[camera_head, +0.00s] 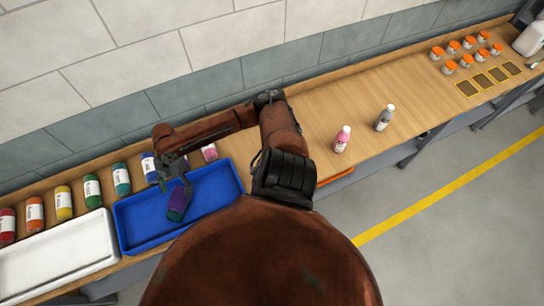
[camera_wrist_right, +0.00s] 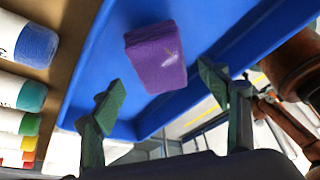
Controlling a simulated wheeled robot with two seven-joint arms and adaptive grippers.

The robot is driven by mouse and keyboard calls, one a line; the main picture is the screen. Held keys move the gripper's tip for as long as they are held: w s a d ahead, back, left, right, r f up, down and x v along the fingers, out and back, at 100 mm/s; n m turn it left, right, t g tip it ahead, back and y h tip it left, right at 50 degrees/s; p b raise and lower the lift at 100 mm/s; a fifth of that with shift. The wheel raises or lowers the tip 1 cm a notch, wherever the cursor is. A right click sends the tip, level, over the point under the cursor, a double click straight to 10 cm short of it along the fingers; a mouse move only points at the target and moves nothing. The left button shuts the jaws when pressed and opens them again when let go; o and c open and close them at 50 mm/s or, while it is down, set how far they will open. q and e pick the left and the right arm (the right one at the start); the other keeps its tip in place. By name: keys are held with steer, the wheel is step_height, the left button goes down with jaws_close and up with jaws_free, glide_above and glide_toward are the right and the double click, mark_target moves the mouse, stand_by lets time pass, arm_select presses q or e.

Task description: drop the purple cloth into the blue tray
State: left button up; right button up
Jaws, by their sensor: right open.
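The purple cloth (camera_head: 176,204) is a small folded block. It shows over the floor of the blue tray (camera_head: 222,180) in the head view. In the right wrist view the purple cloth (camera_wrist_right: 156,58) appears in front of the tray's blue surface (camera_wrist_right: 205,20). My right gripper (camera_head: 176,187) is above the tray with its fingers spread. In the wrist view there is a gap between the cloth and each green fingertip (camera_wrist_right: 162,88). I cannot tell whether the cloth rests on the tray floor or is just above it. My left gripper is not in view.
A white tray (camera_head: 60,258) stands left of the blue one. Orange-lidded jars (camera_head: 467,61) are at the far right.

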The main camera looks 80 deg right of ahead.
steer(key=s+v, duration=0.1)
steer(key=v, duration=0.8)
steer(key=shift+s+r, duration=0.15)
steer(key=shift+r, duration=0.25)
steer(key=shift+d, duration=0.1)
